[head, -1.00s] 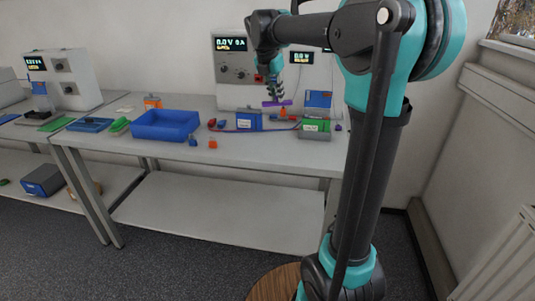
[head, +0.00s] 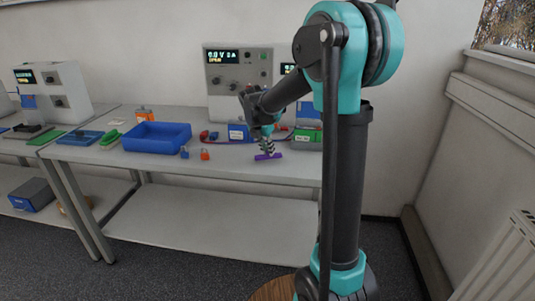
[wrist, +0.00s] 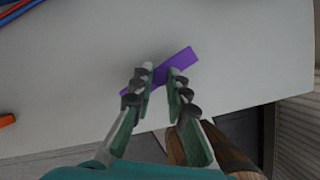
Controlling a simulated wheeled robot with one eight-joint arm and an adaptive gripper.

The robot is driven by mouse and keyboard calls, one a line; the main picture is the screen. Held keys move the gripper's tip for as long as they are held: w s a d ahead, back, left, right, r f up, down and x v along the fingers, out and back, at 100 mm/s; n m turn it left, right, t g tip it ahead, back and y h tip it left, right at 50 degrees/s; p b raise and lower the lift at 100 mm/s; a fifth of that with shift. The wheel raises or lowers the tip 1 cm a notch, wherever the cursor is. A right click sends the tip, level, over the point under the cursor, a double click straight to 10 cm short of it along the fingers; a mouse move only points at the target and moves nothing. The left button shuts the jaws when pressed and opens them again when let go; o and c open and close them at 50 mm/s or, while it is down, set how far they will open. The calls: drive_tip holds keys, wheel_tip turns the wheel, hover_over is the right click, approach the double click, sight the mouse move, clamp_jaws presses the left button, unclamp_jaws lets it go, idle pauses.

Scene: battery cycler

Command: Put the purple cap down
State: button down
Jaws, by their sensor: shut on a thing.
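The purple cap (head: 268,156) is a flat purple bar at the front part of the bench, right of the middle in the head view. In the wrist view the purple cap (wrist: 180,60) lies slanted between the fingertips and sticks out on both sides. My gripper (head: 267,150) points down and is shut on it; in the wrist view my gripper (wrist: 160,78) has one finger on each side of the cap. The cap is low, at or just above the bench top (head: 225,165); I cannot tell whether it touches.
A blue bin (head: 157,138) stands to the left. A small blue piece (head: 184,153) and an orange piece (head: 205,154) lie between it and my gripper. A blue box (head: 238,132) and a green-topped box (head: 306,139) stand behind. The bench's front edge is close to the cap.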

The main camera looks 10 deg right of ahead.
drive_tip(key=shift+f, duration=0.9)
drive_tip(key=shift+f, duration=0.1)
drive_tip(key=c, duration=1.5)
unclamp_jaws()
drive_tip(key=v, duration=1.2)
drive_tip(key=shift+s+d+f+m+t+y, duration=0.15)
drive_tip(key=shift+s+d+f+m+y, duration=0.75)
drive_tip(key=shift+s+f+m, duration=3.1)
drive_tip(key=shift+s+d+f+m+t+y, duration=0.1)
drive_tip(key=shift+s+d+f+m, duration=1.5)
drive_tip(key=shift+s+f+m, duration=2.4)
drive_tip(key=shift+s+d+f+m+t+y, duration=0.15)
drive_tip(key=shift+s+d+f+m+y, duration=0.35)
drive_tip(key=shift+s+d+f+m, duration=3.25)
